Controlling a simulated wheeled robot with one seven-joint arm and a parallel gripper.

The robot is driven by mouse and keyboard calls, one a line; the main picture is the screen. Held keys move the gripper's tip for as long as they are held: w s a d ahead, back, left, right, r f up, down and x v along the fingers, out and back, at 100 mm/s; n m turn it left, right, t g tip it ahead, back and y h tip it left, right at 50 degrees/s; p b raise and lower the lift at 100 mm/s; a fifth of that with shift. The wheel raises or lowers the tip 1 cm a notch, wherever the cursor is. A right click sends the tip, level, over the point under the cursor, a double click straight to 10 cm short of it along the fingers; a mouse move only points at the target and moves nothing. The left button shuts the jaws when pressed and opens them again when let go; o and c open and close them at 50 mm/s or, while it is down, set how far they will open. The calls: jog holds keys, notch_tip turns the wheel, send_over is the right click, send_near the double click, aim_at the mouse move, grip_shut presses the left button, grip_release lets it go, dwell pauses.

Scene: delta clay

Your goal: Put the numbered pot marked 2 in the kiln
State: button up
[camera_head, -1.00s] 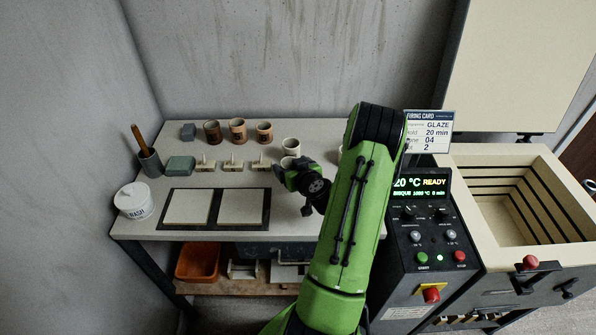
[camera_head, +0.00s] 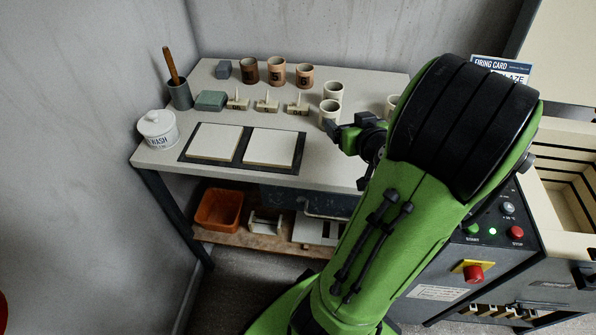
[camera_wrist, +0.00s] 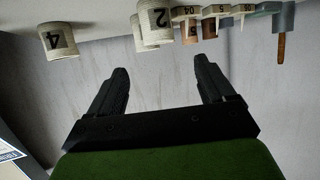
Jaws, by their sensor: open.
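The pot marked 2 (camera_wrist: 158,27) is pale, with a dark numeral, and shows upside down at the top of the wrist view. It appears to be the front pale pot (camera_head: 329,113) on the table in the head view, close behind my gripper (camera_head: 336,133). In the wrist view my gripper (camera_wrist: 160,82) is open, with nothing between its fingers; the pot is beyond the fingertips. The kiln (camera_head: 562,240) is at the right with its lid raised, its slatted interior partly hidden by my arm.
Another pale pot (camera_head: 333,90) stands just behind. The pot marked 4 (camera_wrist: 58,41) stands apart. Several brown pots (camera_head: 276,72) and small numbered stands (camera_head: 266,104) are on the table (camera_head: 225,84). Two white slabs (camera_head: 269,147) lie near its front, beside the lidded wash jar (camera_head: 158,129).

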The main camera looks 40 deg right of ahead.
jog(key=w+a+n+g+y, duration=0.1)
jog(key=w+a+n+y, duration=0.2)
jog(key=a, duration=0.6)
jog(key=w+a+n+g+y, duration=0.1)
jog(key=w+a+n+y, duration=0.15)
jog(key=a, duration=0.55)
jog(key=s+a+r+n+g, duration=0.1)
jog(key=s+a+r+g, duration=0.1)
jog(key=s+a, duration=0.6)
jog(key=a+g+y, duration=0.1)
jog(key=a, duration=0.3)
jog(key=shift+s+a+r, duration=0.25)
jog(key=shift+s+a, duration=0.1)
jog(key=shift+s, duration=0.05)
jog(key=shift+o, duration=0.5)
jog(key=shift+m+g, duration=0.25)
jog(key=shift+g, duration=0.25)
jog(key=s, duration=0.4)
jog(key=shift+a+r, duration=0.35)
jog(key=shift+a, duration=0.05)
